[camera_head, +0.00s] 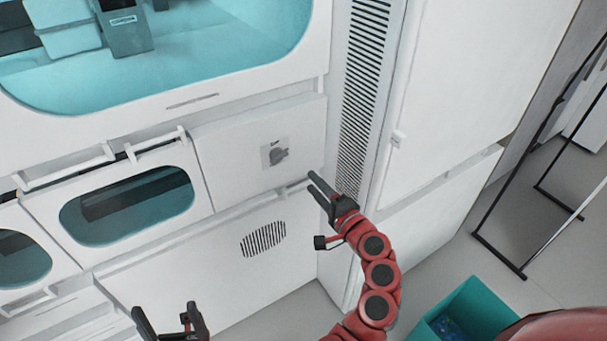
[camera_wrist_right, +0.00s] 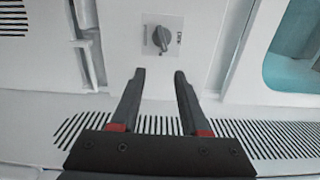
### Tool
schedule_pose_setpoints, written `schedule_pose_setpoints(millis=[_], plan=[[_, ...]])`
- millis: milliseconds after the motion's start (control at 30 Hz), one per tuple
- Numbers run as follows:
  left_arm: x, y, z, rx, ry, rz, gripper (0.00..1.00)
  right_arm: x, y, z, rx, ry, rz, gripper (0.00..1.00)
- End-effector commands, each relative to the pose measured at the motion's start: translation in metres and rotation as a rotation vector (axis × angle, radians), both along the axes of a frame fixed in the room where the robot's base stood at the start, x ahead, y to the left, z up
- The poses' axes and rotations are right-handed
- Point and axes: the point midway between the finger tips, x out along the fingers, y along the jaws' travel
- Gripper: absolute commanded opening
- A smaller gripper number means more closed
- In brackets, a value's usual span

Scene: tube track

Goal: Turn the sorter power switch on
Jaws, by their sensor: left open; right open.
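The power switch (camera_head: 278,155) is a dark grey rotary knob on a light plate, set in a white panel of the machine in the head view. It also shows in the right wrist view as a knob (camera_wrist_right: 161,38), just beyond the fingertips. My right gripper (camera_head: 317,183) is open and empty, to the right of and below the switch in the head view. In the right wrist view its two fingers (camera_wrist_right: 160,75) point toward the knob without touching it. My left gripper (camera_head: 165,318) is open and empty at the lower left of the head view, well away from the switch.
White handle bars (camera_head: 155,143) stick out left of the switch panel. A slotted vent (camera_head: 263,239) lies below it, and a tall vent strip (camera_head: 362,90) stands to the right. A teal bin (camera_head: 470,310) and a black frame (camera_head: 500,255) stand at the right.

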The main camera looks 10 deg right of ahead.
Motion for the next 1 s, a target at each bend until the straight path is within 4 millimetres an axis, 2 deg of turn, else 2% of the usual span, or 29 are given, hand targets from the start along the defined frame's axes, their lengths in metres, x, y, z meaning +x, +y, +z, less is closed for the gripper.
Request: schedule_pose_setpoints(millis=[100, 300, 667, 767, 867, 933, 1000], plan=[[0.000, 0.000, -0.005, 0.000, 0.000, 0.000, 0.89, -0.021, -0.008, -0.001, -0.001, -0.001, -0.003, 0.45], [0.000, 0.000, -0.007, 0.000, 0.000, 0.000, 0.89, -0.043, -0.016, -0.001, 0.000, 0.000, 0.000, 0.45], [0.000, 0.000, -0.008, 0.000, 0.000, 0.000, 0.89, -0.048, -0.017, 0.000, 0.000, 0.000, 0.002, 0.45], [0.000, 0.000, -0.008, 0.000, 0.000, 0.000, 0.89, -0.048, -0.017, -0.001, -0.020, -0.005, 0.000, 0.61], [0.000, 0.000, -0.009, 0.000, 0.000, 0.000, 0.89, -0.049, -0.020, -0.003, -0.155, -0.044, -0.012, 0.79], [0.000, 0.000, -0.011, 0.000, 0.000, 0.000, 0.89, -0.050, -0.023, -0.005, -0.344, -0.101, -0.025, 0.92], [0.000, 0.000, -0.013, 0.000, 0.000, 0.000, 0.89, -0.051, -0.025, -0.006, -0.592, -0.180, -0.034, 0.96]])
